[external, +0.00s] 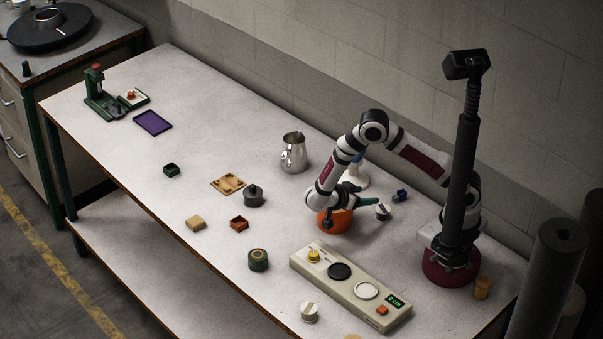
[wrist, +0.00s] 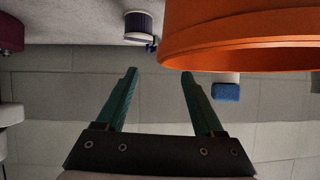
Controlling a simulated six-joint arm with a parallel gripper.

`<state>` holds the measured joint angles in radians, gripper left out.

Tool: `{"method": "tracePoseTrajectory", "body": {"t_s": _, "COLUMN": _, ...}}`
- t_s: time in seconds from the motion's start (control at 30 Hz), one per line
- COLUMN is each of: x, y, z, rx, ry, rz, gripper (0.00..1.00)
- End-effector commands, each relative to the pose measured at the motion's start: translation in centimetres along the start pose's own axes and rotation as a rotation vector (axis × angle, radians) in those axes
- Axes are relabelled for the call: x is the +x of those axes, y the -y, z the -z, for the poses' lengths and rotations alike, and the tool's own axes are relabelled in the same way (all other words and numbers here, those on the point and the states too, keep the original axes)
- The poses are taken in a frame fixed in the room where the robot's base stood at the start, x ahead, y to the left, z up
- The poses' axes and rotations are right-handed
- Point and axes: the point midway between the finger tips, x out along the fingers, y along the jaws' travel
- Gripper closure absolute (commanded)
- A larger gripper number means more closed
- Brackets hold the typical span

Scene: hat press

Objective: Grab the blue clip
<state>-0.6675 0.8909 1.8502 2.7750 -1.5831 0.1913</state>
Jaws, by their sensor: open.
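The blue clip (external: 401,195) lies on the table to the right of my gripper, just behind a small grey-and-white knob (external: 383,212). In the wrist view a small piece of the clip (wrist: 152,45) shows beside the knob's dark cylinder (wrist: 138,27), partly hidden by it. My gripper (external: 368,202) has green fingers and is low beside the orange pot (external: 333,220). In the wrist view my gripper (wrist: 159,73) is open with nothing between its fingers. The clip is beyond the fingertips, apart from them.
The orange pot's rim (wrist: 235,62) is close to the right finger. A white stand with a blue top (external: 357,170) is behind my arm. A beige panel (external: 345,287) lies in front. A metal pitcher (external: 294,153) stands farther left.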

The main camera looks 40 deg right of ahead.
Motion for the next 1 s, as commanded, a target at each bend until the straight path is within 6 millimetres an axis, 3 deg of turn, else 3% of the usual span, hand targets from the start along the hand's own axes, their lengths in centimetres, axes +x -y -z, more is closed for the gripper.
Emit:
{"method": "tracePoseTrajectory", "body": {"t_s": 0.13, "x": 1.4, "y": -1.5, "z": 0.1, "rx": -0.034, "ry": -0.052, "rz": -0.052, "gripper": 0.31}}
{"method": "tracePoseTrajectory", "body": {"t_s": 0.4, "x": 8.8, "y": -1.8, "z": 0.5, "rx": -0.034, "ry": -0.05, "rz": -0.052, "gripper": 0.31}}
{"method": "tracePoseTrajectory", "body": {"t_s": 0.57, "x": 10.9, "y": -1.9, "z": 0.6, "rx": -0.033, "ry": -0.049, "rz": -0.049, "gripper": 0.31}}
{"method": "tracePoseTrajectory", "body": {"t_s": 0.73, "x": 14.3, "y": -2.1, "z": 0.8, "rx": -0.034, "ry": -0.049, "rz": -0.051, "gripper": 0.31}}
{"method": "tracePoseTrajectory", "body": {"t_s": 0.83, "x": 15.6, "y": -2.1, "z": 0.8, "rx": -0.032, "ry": -0.048, "rz": -0.05, "gripper": 0.31}}
{"method": "tracePoseTrajectory", "body": {"t_s": 1.0, "x": 15.8, "y": -2.1, "z": 0.8, "rx": -0.033, "ry": -0.047, "rz": -0.046, "gripper": 0.31}}
